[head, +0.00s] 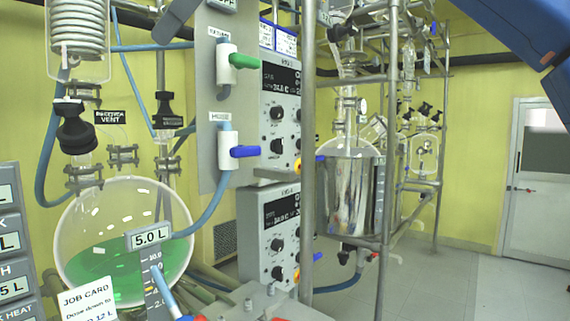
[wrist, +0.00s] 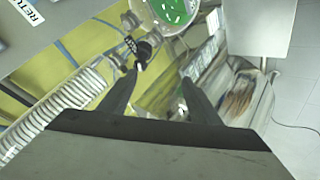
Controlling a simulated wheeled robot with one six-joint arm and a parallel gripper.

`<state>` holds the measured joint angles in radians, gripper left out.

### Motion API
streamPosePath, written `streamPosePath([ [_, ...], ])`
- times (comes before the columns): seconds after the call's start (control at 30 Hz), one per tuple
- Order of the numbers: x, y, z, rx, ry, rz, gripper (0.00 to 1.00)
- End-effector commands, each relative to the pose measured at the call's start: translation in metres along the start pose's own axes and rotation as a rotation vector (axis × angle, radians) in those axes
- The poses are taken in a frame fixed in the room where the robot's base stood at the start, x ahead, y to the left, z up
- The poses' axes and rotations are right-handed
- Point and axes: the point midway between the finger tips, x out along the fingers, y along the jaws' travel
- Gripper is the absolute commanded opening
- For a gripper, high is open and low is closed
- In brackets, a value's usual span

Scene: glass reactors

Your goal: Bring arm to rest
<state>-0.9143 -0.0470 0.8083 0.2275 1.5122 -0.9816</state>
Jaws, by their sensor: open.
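My gripper (wrist: 162,76) shows in the wrist view with its two dark fingers spread apart. No object shows held between them. Beyond the fingertips are a black valve fitting and the round flask with green liquid (wrist: 172,10). The gripper is not visible in the head view. In that view the flask (head: 95,215), marked 5.0 L and partly filled with green liquid, stands at the lower left.
A grey panel (head: 207,110) carries a green-handled valve (head: 243,61) and a blue-handled valve (head: 243,152). Control boxes (head: 280,225), metal posts and a steel-jacketed vessel (head: 350,195) stand right of it. Open floor (head: 460,275) and a white door (head: 535,180) lie at right.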

Motion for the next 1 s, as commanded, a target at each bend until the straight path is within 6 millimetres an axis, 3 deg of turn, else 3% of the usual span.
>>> streamPosePath([
  [0.27, 0.003, 0.001, 0.024, 0.062, -0.034, 0.01, 0.57],
  [0.57, 0.008, -0.001, 0.077, 0.201, -0.105, 0.036, 0.57],
  [0.77, 0.013, -0.01, 0.136, 0.348, -0.18, 0.072, 0.57],
  [0.87, 0.015, -0.023, 0.181, 0.459, -0.234, 0.1, 0.57],
  [1.0, 0.018, -0.053, 0.256, 0.642, -0.319, 0.152, 0.57],
])
